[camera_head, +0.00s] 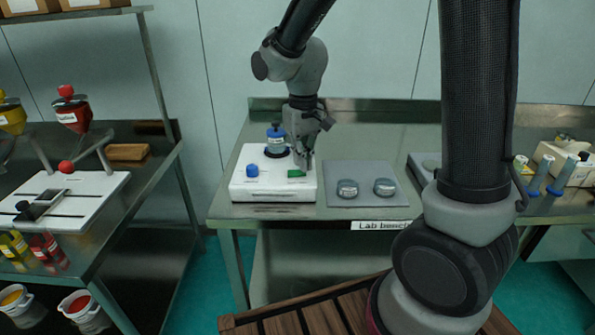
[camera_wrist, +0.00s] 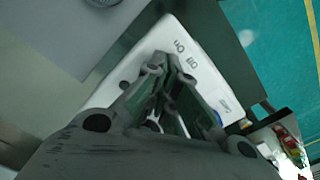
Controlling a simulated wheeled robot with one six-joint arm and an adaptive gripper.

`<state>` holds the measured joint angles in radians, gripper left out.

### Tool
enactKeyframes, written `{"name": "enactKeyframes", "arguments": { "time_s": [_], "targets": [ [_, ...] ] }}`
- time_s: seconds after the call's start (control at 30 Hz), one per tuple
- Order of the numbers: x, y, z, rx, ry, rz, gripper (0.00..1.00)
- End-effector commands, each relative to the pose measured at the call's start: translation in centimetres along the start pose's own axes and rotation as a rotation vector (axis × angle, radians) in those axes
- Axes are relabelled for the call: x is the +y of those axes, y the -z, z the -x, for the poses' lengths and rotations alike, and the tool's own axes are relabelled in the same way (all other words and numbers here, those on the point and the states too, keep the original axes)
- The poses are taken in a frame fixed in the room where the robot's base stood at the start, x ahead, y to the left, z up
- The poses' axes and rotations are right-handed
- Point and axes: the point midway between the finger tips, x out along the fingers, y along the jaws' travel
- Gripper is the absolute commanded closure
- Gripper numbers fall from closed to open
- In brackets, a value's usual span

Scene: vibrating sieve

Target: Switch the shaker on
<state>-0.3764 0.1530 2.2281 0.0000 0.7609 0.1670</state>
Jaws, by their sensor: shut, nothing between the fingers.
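The shaker is a white box (camera_head: 273,190) on the lab bench in the head view; its white top also shows in the wrist view (camera_wrist: 185,45). A blue knob (camera_head: 252,170) sits at its front left and a green switch (camera_head: 296,173) at its front right. A blue-lidded container (camera_head: 275,140) stands on a dark round seat at its back. My gripper (camera_head: 308,172) points down at the green switch, its tips right beside or on it; I cannot tell if they touch. In the wrist view my gripper (camera_wrist: 170,62) is shut and empty, its fingers hiding the switch. Small dark marks show just beyond the tips.
A grey mat (camera_head: 362,197) with two round grey-lidded dishes (camera_head: 384,187) lies right of the shaker. A metal shelf table (camera_head: 150,182) with a white stand and red and yellow hoppers is at the left. Tubes (camera_head: 560,175) stand at the far right. The bench behind the mat is clear.

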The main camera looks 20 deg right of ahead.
Motion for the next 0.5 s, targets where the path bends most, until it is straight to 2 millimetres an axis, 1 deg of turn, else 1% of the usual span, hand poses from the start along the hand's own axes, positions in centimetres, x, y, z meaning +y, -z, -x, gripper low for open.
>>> {"name": "enactKeyframes", "arguments": {
  "time_s": [0.5],
  "targets": [
    [0.0, -0.01, -0.78, 0.0, 0.0, 0.0, 1.0]
  ]
}}
